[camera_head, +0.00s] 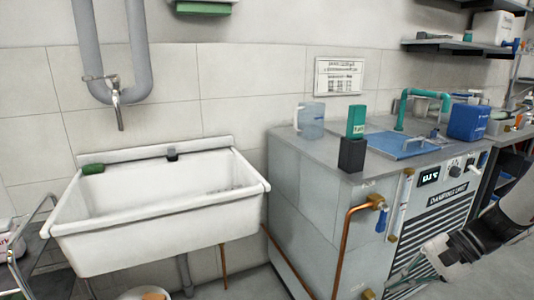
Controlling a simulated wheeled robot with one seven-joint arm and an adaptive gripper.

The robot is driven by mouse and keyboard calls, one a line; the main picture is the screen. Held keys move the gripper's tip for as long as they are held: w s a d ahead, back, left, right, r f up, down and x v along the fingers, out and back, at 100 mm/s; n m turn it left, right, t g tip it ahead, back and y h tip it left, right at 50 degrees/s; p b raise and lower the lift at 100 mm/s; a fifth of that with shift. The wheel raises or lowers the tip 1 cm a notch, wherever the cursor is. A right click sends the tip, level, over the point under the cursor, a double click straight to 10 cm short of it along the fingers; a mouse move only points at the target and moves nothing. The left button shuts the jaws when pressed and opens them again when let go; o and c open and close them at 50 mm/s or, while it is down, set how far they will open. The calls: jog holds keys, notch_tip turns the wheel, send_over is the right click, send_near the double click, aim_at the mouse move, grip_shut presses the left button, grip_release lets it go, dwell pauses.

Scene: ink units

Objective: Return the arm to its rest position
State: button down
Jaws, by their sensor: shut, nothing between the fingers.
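My arm comes in from the right edge, and my gripper (437,251) is at the lower right, pointing left and down in front of the grey cabinet unit (305,190). The gripper has a black body and a pale end. It is shut and holds nothing. It is apart from the white sink (150,238) on the left. How far it stands from the cabinet's front is hard to tell.
A clear jug (310,121), a green box on a dark block (352,154), a blue lid (400,144) and a blue container (468,122) stand on the cabinet. A metal cart rail (32,222) is at far left.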

jog(key=s+a+r+n+g+h, duration=0.2)
jog(key=s+a+r+n, duration=0.1)
jog(key=s+a+r, duration=0.3)
jog(key=s+a+r+n+t+h, duration=0.15)
jog(key=s+r+n+h, duration=0.25)
jog(key=s, duration=0.7)
jog(key=s+a+r+n+h, duration=0.2)
jog(key=s+r+n+h, duration=0.15)
jog(key=s, duration=0.65)
notch_tip(320, 180, up, 30)
jog(key=t+p, duration=0.3)
jog(key=p, duration=2.4)
jog(key=shift+s+d+f+n, duration=0.15)
jog(key=shift+f+n, duration=0.1)
jog(key=shift+n, duration=0.1)
jog(key=shift+f+t, duration=0.1)
jog(key=shift+t, duration=0.15)
